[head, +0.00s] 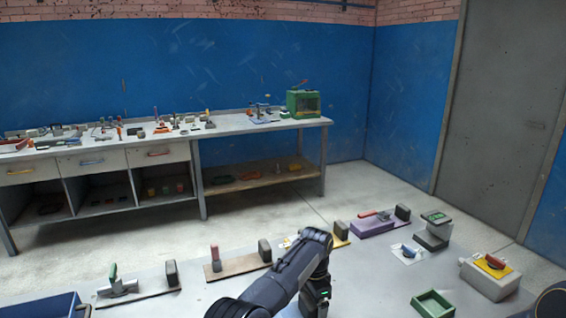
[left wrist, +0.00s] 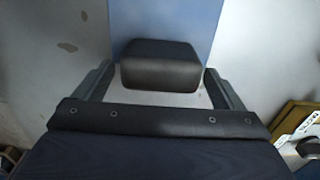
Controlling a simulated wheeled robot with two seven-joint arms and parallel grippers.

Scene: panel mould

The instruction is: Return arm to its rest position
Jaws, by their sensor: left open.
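My left arm reaches in from the bottom of the head view, and its left gripper (head: 318,298) points down over the panel table (head: 215,299). In the left wrist view the left gripper (left wrist: 158,70) is open, with one finger on each side of a dark block (left wrist: 160,68). A gap shows between the block and each finger. The block is in front of a blue strip (left wrist: 165,20). The arm hides the panel spot beneath it in the head view. My right gripper is not seen.
Panel fixtures with dark blocks stand close by: a red-handled one (head: 215,262), a green-handled one (head: 117,283) and a purple base (head: 372,228). A green tray (head: 433,304) and a yellow-topped box (head: 491,277) are right. A blue bin (head: 45,306) is left. A workbench (head: 235,128) stands behind.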

